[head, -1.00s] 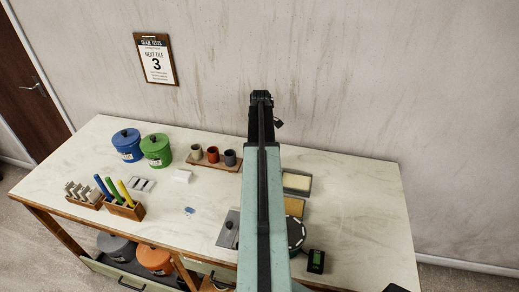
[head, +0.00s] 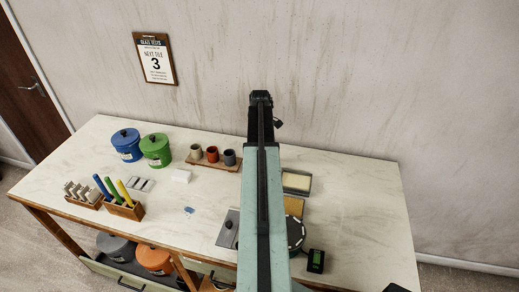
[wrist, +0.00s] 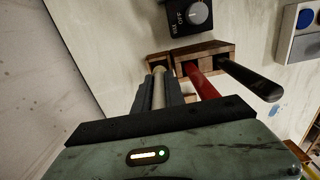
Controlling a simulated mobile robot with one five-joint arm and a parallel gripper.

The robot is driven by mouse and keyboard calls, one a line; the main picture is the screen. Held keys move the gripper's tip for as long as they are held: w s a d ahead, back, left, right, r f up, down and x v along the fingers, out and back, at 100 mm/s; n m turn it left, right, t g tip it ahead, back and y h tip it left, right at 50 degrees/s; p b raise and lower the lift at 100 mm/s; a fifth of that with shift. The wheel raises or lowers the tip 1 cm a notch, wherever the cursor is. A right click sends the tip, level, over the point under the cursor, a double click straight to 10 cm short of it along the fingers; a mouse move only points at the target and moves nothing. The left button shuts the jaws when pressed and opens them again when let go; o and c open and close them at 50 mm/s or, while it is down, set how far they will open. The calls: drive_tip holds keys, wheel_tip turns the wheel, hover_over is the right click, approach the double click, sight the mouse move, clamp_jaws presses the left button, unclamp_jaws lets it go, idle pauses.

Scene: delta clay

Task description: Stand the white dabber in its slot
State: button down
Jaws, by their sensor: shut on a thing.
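In the wrist view my gripper (wrist: 159,90) is shut on the white dabber (wrist: 158,92), a pale round handle between the dark jaws. Its far end meets the left part of a wooden holder (wrist: 217,47). I cannot tell whether that end is inside the slot or just in front of it. A red dabber (wrist: 203,84) and a black dabber (wrist: 250,80) stand in the same holder, to the right of my gripper. In the head view my own arm covers the gripper, the white dabber and this holder.
A dark dial box marked OFF (wrist: 188,15) sits beyond the holder. A panel with a blue button (wrist: 304,20) is at the upper right. In the head view another wooden rack (head: 124,209) holds coloured handles, and the table (head: 360,220) is clear at right.

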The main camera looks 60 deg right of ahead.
drive_tip(key=shift+f+b, duration=0.85)
drive_tip(key=shift+f, duration=0.1)
drive_tip(key=shift+s+a+f+b, duration=0.2)
drive_tip(key=shift+f+b, duration=0.1)
drive_tip(key=shift+b, duration=0.25)
